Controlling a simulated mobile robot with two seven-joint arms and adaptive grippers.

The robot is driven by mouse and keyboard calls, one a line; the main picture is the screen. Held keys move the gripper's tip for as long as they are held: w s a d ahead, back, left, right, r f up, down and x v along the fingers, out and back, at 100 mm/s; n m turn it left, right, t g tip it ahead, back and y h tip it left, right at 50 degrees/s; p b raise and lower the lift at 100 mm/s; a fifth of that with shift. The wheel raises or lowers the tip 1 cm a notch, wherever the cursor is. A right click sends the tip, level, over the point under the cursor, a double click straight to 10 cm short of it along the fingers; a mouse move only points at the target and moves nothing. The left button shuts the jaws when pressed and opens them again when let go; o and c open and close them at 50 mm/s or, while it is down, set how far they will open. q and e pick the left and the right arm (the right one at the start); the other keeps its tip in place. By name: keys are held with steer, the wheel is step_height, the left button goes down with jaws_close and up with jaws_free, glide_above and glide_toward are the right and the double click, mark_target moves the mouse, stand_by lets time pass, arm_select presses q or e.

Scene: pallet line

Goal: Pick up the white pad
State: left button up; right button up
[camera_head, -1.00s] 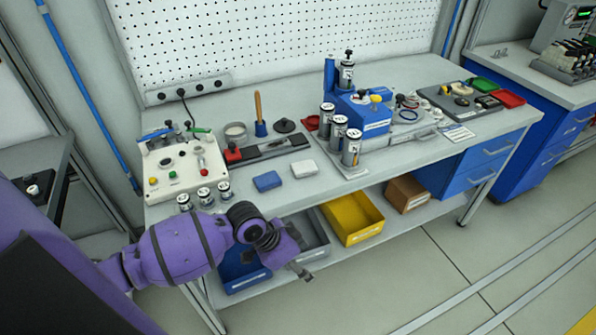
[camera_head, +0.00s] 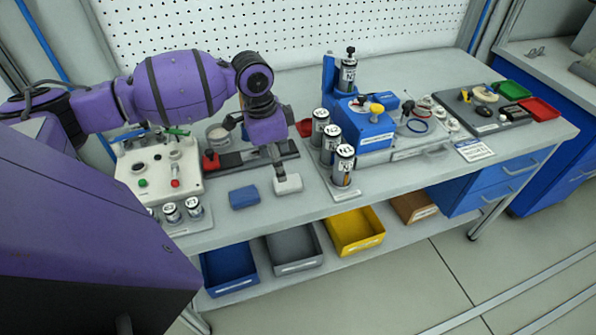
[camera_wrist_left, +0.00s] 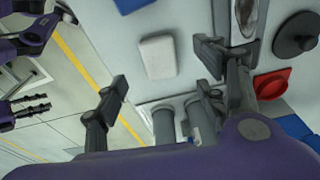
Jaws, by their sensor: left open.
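The white pad (camera_head: 289,184) lies flat on the grey workbench, right of a blue pad (camera_head: 244,197). My left gripper (camera_head: 279,166) is just above the white pad, pointing down, and its fingers cover part of the pad's far side. In the left wrist view the white pad (camera_wrist_left: 158,57) shows whole, between the directions of the two spread fingers of my left gripper (camera_wrist_left: 162,71). The gripper is open and empty. I cannot tell the exact height left between the fingertips and the pad.
A blue fixture (camera_head: 364,128) with several labelled cylinders stands right of the pad. Behind my gripper is a dark tool rail (camera_head: 230,160). A white control box (camera_head: 160,176) is at left. Yellow (camera_head: 356,232), grey and blue bins sit on the shelf below.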

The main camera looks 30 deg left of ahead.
mark_target(288, 182)
arm_select(q)
steer(key=shift+d+f, duration=0.2)
steer(key=shift+f, duration=1.05)
steer(key=shift+d+f, duration=0.1)
steer(key=shift+f, duration=0.1)
steer(key=f, duration=0.1)
steer(key=w+f, duration=0.1)
steer(key=f, duration=0.1)
steer(key=d+f, duration=0.1)
steer(key=shift+w+f, duration=0.15)
steer(key=shift+f, duration=0.1)
steer(key=c, duration=0.9)
steer(key=shift+c, duration=0.7)
steer(key=shift+r, duration=0.6)
step_height(288, 182, up, 2)
steer(key=shift+r, duration=0.15)
steer(key=s+a+r+p, duration=0.1)
steer(key=s+r, duration=0.3)
steer(key=s, duration=0.3)
steer(key=s+a+r+p, duration=0.1)
steer(key=s+r, duration=0.4)
steer(key=s, duration=0.2)
steer(key=shift+a+r, duration=0.2)
steer(key=shift+r, duration=0.05)
arm_select(e)
steer(key=shift+s+a+r, duration=0.2)
steer(key=shift+s+r, duration=0.3)
steer(key=shift+s, duration=0.1)
